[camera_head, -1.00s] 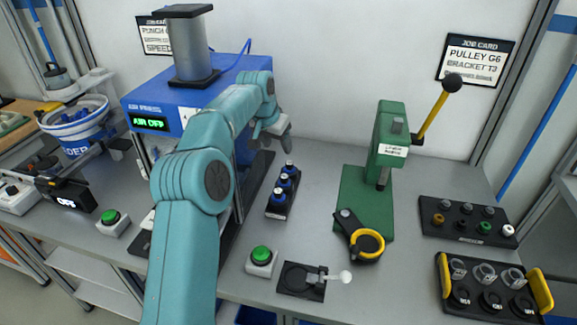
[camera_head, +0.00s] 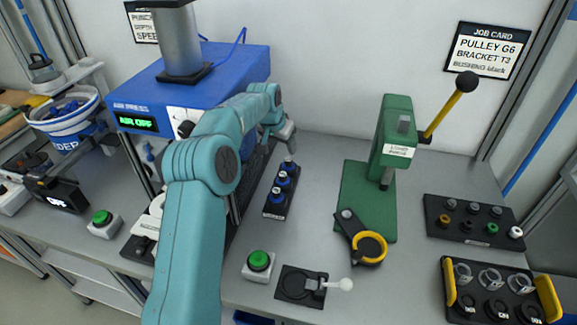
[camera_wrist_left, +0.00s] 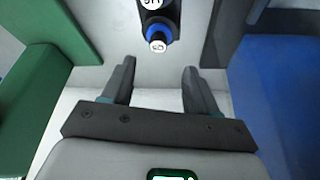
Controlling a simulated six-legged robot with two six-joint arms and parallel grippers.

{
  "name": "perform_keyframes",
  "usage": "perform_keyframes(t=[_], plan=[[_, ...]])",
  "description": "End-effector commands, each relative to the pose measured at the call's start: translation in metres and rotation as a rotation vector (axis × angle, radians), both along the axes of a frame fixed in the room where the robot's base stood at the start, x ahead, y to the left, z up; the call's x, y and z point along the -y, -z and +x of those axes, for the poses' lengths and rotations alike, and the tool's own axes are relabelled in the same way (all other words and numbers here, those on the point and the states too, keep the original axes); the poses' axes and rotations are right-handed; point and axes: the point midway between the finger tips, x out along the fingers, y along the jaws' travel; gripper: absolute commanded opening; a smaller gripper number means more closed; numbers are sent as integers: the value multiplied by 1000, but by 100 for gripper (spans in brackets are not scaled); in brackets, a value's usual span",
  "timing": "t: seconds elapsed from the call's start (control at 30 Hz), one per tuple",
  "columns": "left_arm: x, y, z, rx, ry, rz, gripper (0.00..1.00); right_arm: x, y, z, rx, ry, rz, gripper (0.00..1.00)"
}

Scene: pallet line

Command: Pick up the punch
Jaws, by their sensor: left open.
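Several blue punches (camera_head: 276,193) with pale, marked tops stand in a row in a black rack (camera_head: 270,211) on the bench. My left gripper (camera_head: 288,151) hangs at the far end of this rack, close to the farthest punch and partly in front of it. In the left wrist view the fingers (camera_wrist_left: 159,80) are spread apart with nothing between them. My right gripper is out of view.
The blue air press (camera_head: 190,85) stands left of the rack, its display reading AIR OFF. A green lever press (camera_head: 368,200) stands to the right. A green button box (camera_head: 259,265) and black fixture (camera_head: 300,284) are in front. Dark trays (camera_head: 472,222) are at the right.

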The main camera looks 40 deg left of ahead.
Motion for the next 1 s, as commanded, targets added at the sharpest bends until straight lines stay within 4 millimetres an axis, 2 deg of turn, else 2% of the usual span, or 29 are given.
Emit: perform_keyframes(t=[0.1, 0.33, 0.6, 0.87, 0.93, 1.0], plan=[[-2, 17, 8, 0, 0, 0, 58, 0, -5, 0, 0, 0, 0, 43], [-4, 35, 15, -1, 0, 0, 58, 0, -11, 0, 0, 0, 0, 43], [-6, 72, 30, 0, 0, 0, 58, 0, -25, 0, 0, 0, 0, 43], [-7, 77, 31, 2, 0, 1, 58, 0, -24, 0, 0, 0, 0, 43], [-7, 77, 31, 2, 0, 1, 42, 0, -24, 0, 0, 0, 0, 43], [-7, 77, 31, 2, 0, 1, 19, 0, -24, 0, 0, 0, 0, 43]])
